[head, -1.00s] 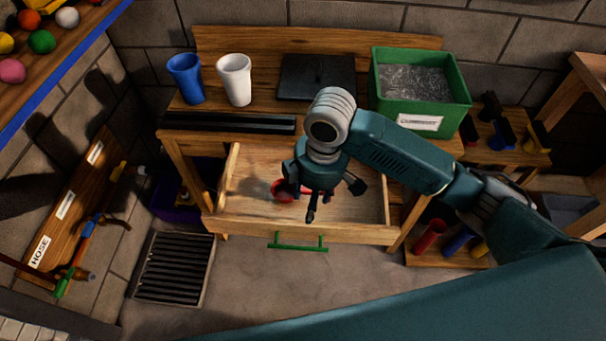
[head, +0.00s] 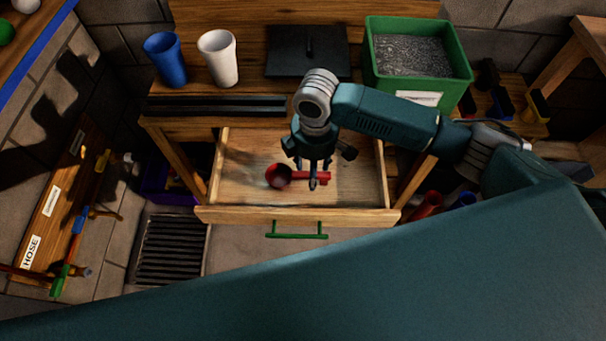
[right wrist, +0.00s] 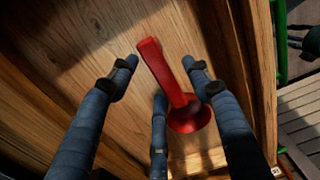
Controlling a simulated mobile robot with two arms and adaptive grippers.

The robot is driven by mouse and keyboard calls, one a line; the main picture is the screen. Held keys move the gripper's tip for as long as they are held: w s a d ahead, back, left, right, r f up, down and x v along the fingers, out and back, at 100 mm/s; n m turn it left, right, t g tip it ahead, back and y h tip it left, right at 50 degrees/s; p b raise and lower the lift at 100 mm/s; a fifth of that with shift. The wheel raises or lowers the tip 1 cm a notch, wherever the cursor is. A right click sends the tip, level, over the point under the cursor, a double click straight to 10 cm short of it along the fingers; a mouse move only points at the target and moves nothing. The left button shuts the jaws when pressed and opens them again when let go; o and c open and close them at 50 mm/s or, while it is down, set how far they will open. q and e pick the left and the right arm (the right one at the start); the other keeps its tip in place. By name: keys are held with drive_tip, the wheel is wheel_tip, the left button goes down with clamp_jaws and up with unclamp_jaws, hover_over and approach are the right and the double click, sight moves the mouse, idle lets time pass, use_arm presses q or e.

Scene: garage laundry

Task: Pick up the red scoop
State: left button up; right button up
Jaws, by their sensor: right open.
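The red scoop lies in the open wooden drawer (head: 240,190). In the head view its round bowl (head: 278,176) is on the left and its handle points right, partly behind my fingers. My right gripper (head: 316,168) is open and points down over the handle. In the right wrist view the scoop's handle (right wrist: 162,70) lies between the spread fingers of my right gripper (right wrist: 160,66), with the bowl near one finger. Nothing is gripped; I cannot tell if a finger touches it. Dark finger-like shapes at the upper right may be my left gripper (right wrist: 300,42).
Drawer walls surround the scoop, and a green handle (head: 297,236) is on its front. On the bench above stand a blue cup (head: 165,58), a white cup (head: 218,58), a black panel (head: 308,50) and a green bin (head: 464,68). A floor grate (head: 170,250) is at left.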

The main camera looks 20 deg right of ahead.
drive_tip(key=shift+f, duration=1.05)
drive_tip(key=c, duration=1.2)
drive_tip(key=shift+w+r, duration=0.1)
drive_tip(key=shift+r, duration=0.3)
use_arm(q)
drive_tip(key=shift+s, duration=0.15)
use_arm(e)
wheel_tip(320, 180, up, 19)
drive_tip(key=shift+r, duration=0.15)
